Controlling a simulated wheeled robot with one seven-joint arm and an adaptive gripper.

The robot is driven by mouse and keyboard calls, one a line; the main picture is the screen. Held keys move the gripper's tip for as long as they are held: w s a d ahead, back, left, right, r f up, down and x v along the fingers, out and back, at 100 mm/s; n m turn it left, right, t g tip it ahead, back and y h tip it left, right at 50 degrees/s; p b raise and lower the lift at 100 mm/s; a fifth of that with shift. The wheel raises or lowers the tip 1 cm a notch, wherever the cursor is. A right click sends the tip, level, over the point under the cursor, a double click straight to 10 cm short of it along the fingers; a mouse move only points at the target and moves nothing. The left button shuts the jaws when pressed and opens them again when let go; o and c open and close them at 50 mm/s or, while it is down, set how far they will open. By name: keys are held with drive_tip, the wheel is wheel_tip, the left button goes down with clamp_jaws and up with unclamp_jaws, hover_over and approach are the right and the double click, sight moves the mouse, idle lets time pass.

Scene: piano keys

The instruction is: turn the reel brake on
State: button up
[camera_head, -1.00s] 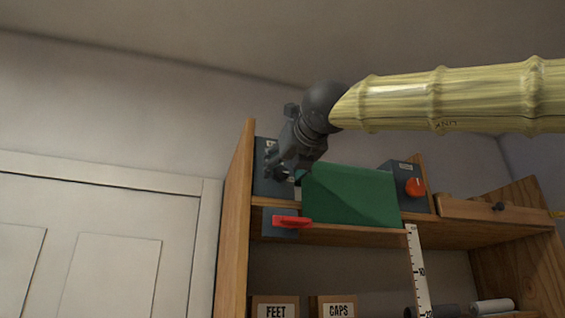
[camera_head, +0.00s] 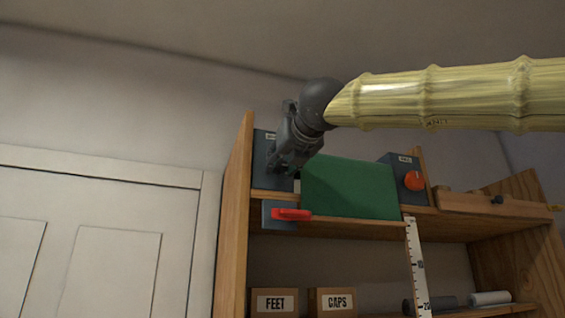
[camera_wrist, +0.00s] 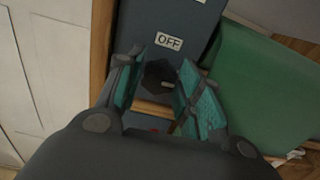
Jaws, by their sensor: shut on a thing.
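A dark grey-blue box (camera_head: 262,155) stands at the left end of the top shelf. In the wrist view its face (camera_wrist: 165,20) carries a white "OFF" label (camera_wrist: 169,41). Below that label is a dark faceted knob (camera_wrist: 158,75). My gripper (camera_wrist: 160,88) has its teal-padded fingers on either side of the knob, shut on it. In the head view my gripper (camera_head: 282,168) covers much of the box's face and hides the knob. I cannot read any label naming the reel brake.
A green panel (camera_head: 350,188) stands close right of my gripper. A red lever (camera_head: 291,215) sits on a plate below the box. Another dark box has an orange-red knob (camera_head: 413,181). A wooden upright (camera_head: 236,210) borders the left, and a white ruler (camera_head: 416,265) hangs below.

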idle(0.3)
drive_tip(key=o, duration=1)
drive_tip(key=shift+d, duration=0.1)
drive_tip(key=shift+o, duration=0.2)
drive_tip(key=v, duration=1.2)
